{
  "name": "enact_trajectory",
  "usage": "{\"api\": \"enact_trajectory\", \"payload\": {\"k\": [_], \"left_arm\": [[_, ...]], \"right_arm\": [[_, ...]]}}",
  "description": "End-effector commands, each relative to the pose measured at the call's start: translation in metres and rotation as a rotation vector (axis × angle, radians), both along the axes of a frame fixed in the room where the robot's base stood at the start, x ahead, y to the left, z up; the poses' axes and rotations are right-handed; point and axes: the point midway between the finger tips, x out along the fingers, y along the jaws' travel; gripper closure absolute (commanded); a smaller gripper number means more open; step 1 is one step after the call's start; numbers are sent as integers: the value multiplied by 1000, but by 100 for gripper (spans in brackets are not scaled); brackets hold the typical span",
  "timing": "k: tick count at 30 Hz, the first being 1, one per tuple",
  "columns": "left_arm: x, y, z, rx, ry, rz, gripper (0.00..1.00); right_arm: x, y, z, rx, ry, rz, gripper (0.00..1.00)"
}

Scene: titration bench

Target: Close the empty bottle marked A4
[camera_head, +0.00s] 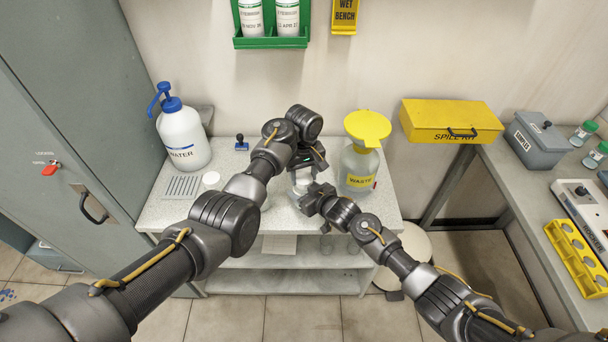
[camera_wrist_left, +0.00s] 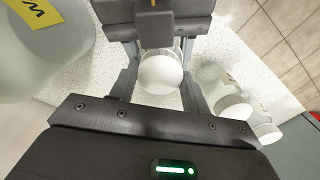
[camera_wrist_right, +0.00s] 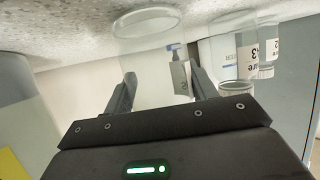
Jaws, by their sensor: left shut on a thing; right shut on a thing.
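A clear bottle (camera_wrist_right: 155,62) stands between the fingers of my right gripper (camera_wrist_right: 165,92), which is shut on its body. No label on it is readable, so I cannot confirm A4. My left gripper (camera_wrist_left: 160,88) is shut on a white round cap (camera_wrist_left: 160,74), directly above the right gripper. In the head view, the left gripper (camera_head: 303,168) and right gripper (camera_head: 312,200) meet at the bottle (camera_head: 300,182) near the bench's front middle. The bottle's neck is hidden, so I cannot tell whether the cap is seated.
Nearby are white-capped bottles (camera_wrist_left: 232,105), one marked A3 (camera_wrist_right: 250,52). The yellow-funnelled waste bottle (camera_head: 358,165) stands close right of my grippers. The water bottle (camera_head: 183,137) is at the left. A small dark-blue-topped item (camera_head: 241,143) stands behind.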

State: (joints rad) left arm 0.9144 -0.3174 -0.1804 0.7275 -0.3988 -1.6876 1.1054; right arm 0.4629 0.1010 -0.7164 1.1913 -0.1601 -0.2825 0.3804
Motion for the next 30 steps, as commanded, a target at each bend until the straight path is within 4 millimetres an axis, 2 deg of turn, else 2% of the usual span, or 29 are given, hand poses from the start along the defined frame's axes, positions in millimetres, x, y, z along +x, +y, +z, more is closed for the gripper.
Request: {"api": "enact_trajectory", "payload": {"k": [6, 9, 18, 19, 21, 23, 30], "left_arm": [[0, 0, 0, 0, 1, -386, 80], [0, 0, 0, 0, 1, -498, 80], [0, 0, 0, 0, 0, -524, 80], [0, 0, 0, 0, 0, -524, 49], [0, 0, 0, 0, 0, -523, 40], [0, 0, 0, 0, 0, -523, 32], [0, 0, 0, 0, 0, -522, 31]], "right_arm": [[0, 0, 0, 0, 0, 0, 100], [0, 0, 0, 0, 0, 0, 100], [0, 0, 0, 0, 0, 0, 100], [0, 0, 0, 0, 0, 0, 100], [0, 0, 0, 0, 0, 0, 100], [0, 0, 0, 0, 0, 0, 100], [0, 0, 0, 0, 0, 0, 100]]}}
